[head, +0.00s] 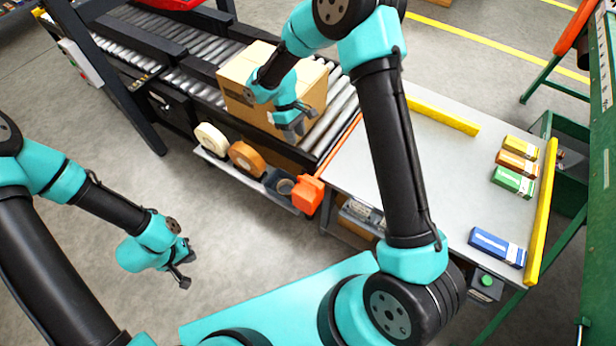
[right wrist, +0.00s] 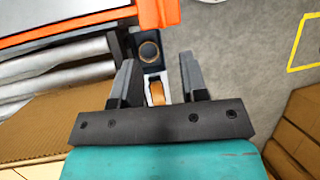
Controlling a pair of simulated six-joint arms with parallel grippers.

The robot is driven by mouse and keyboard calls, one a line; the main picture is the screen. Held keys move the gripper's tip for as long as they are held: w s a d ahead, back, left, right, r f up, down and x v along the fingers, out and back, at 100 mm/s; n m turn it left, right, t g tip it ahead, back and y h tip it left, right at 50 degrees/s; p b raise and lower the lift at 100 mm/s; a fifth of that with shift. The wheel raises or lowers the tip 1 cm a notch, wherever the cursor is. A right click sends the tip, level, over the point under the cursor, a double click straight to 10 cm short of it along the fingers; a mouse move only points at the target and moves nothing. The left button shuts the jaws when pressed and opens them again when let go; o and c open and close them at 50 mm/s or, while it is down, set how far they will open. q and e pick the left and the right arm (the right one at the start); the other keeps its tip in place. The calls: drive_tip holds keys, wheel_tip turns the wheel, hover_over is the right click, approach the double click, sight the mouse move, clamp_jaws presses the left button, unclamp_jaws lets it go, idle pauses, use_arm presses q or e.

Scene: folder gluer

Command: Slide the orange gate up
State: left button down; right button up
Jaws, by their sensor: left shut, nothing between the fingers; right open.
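The orange gate (head: 341,146) is a thin bar across the end of the roller conveyor, beside the grey table. An orange block (head: 308,195) sits at its near end. In the right wrist view the orange gate (right wrist: 70,28) crosses the upper left, beyond the fingertips. My right gripper (head: 293,122) is open and empty, in front of or over the cardboard box's near side, to the left of the gate and apart from it. My left gripper (head: 184,271) is shut and empty over the floor at lower left, far from the gate.
A cardboard box (head: 240,75) stands on the rollers. A side tray (head: 240,176) holds tape rolls. The grey table (head: 440,160) carries several small cartons, between yellow rails (head: 541,212). My right arm crosses above the table. Floor at lower left is clear.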

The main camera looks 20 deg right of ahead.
sight(309, 181)
drive_tip(key=shift+f, duration=0.1)
drive_tip(key=x, duration=1.7)
drive_tip(key=shift+s+d+f, duration=0.1)
drive_tip(key=shift+f, duration=0.05)
drive_tip(key=shift+c, duration=0.5)
clamp_jaws()
